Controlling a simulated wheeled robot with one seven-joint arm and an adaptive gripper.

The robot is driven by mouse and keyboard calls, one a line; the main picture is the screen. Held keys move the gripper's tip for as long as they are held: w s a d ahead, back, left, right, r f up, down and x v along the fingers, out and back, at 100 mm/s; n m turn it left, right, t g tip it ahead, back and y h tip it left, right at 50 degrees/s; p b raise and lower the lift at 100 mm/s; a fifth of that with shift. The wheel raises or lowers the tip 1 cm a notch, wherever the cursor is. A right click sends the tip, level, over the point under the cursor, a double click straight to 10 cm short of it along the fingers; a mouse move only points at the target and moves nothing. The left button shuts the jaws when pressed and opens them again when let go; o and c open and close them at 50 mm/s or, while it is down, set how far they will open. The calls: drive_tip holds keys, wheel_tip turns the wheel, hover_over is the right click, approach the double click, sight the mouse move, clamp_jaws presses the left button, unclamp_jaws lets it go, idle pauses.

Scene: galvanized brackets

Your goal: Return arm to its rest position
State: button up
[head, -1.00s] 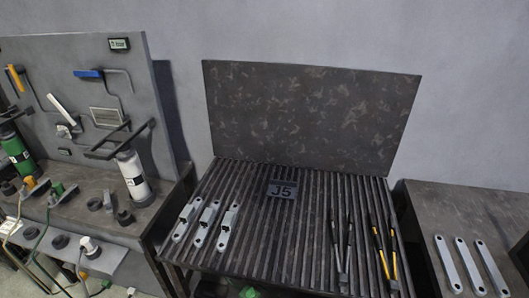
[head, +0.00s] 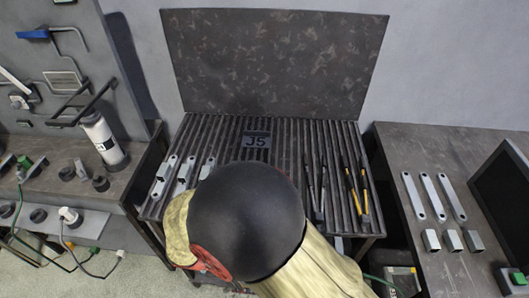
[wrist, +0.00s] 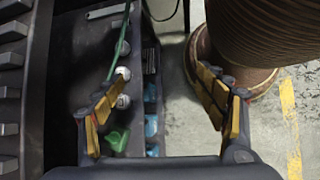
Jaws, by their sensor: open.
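My gripper (wrist: 160,82) is open in the wrist view, with nothing between its two fingers. It hangs above a pale floor (wrist: 185,120) beside a dark shelf-like structure. In the head view my arm (head: 247,222), with a black rounded joint and pale yellow cover, rises from the bottom in front of the slatted table (head: 290,150). The arm hides the table's front middle and part of the grey brackets (head: 160,176) on its left. My gripper does not show in the head view.
Two pairs of long-handled tools (head: 356,192) lie right on the slatted table. A right-hand bench (head: 400,150) holds flat grey bars (head: 432,196), small blocks (head: 452,241) and a dark panel (head: 505,195). A tool-board bench (head: 50,150) stands left. A yellow line (wrist: 290,125) marks the floor.

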drive_tip(key=d+r+m+t+y, duration=0.1)
drive_tip(key=d+r+m, duration=0.4)
drive_tip(key=r, duration=0.6)
drive_tip(key=s+d+r+m+t+y+p, duration=0.1)
drive_tip(key=d+r+m+y, duration=0.3)
drive_tip(key=d+r, duration=0.5)
drive_tip(key=d+r+m+t+y+p, duration=0.1)
drive_tip(key=d+r+m+t+y, duration=0.1)
drive_tip(key=d+r+m, duration=0.5)
wheel_tip(320, 180, up, 6)
drive_tip(key=shift+s+d+r, duration=0.2)
drive_tip(key=shift+s+d, duration=0.2)
drive_tip(key=shift+d, duration=0.15)
drive_tip(key=shift+c, duration=1.1)
